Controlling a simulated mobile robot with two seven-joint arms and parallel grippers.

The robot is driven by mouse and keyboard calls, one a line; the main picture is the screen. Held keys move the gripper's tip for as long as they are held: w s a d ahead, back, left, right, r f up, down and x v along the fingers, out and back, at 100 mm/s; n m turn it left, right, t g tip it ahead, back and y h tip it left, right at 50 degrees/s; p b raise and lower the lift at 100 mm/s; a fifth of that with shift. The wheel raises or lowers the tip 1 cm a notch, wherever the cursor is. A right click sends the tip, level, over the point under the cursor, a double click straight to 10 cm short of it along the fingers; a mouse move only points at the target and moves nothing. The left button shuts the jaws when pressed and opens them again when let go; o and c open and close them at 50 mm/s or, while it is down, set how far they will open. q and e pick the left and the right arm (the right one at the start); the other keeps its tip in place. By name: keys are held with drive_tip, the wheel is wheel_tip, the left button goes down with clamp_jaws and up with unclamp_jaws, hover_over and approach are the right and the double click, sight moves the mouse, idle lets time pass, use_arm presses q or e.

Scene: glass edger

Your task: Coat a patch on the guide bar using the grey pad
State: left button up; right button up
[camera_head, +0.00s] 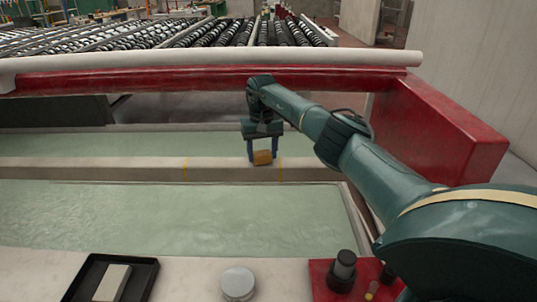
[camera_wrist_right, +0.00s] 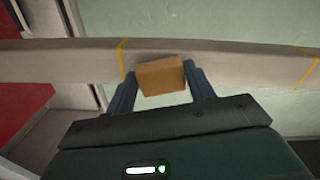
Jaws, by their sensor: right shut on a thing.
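The guide bar (camera_head: 120,169) is a long pale beam crossing the head view, with two thin yellow marks on it; it also crosses the wrist view (camera_wrist_right: 230,62). My right gripper (camera_head: 263,150) is shut on an orange-brown block (camera_head: 262,157), which also shows between the fingers in the wrist view (camera_wrist_right: 161,76). The block is at the bar, between the yellow marks; I cannot tell whether it touches. No coating is visible on the bar. A pale grey pad (camera_head: 112,283) lies in a black tray at the bottom left. My left gripper is out of view.
The black tray (camera_head: 147,283) and a round metal tin (camera_head: 238,282) stand on the near ledge. A red panel (camera_head: 322,284) with a black knob (camera_head: 344,268) is at the right. Greenish water-like surfaces (camera_head: 150,220) lie either side of the bar. A red beam (camera_head: 180,80) runs behind.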

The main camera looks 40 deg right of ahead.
drive_tip(key=shift+w+a+f+b, duration=0.2)
drive_tip(key=shift+w+a+b, duration=0.5)
drive_tip(key=shift+a+b, duration=0.2)
drive_tip(key=shift+w+a+r+b, duration=0.1)
drive_tip(key=shift+w+a+b, duration=0.3)
drive_tip(key=shift+a+b, duration=0.1)
drive_tip(key=shift+s+d+r+p, duration=0.15)
drive_tip(key=shift+s+d+p, duration=0.1)
drive_tip(key=shift+d+p, duration=0.25)
drive_tip(key=shift+s+d+p, duration=0.5)
drive_tip(key=shift+s+p, duration=0.05)
drive_tip(key=shift+p, duration=0.25)
drive_tip(key=shift+s+d+p, duration=0.8)
drive_tip(key=shift+s+d, duration=0.1)
drive_tip(key=shift+d, duration=0.15)
drive_tip(key=shift+s+d+f+p, duration=0.2)
drive_tip(key=shift+s+d+p, duration=0.1)
drive_tip(key=shift+s+d, duration=0.45)
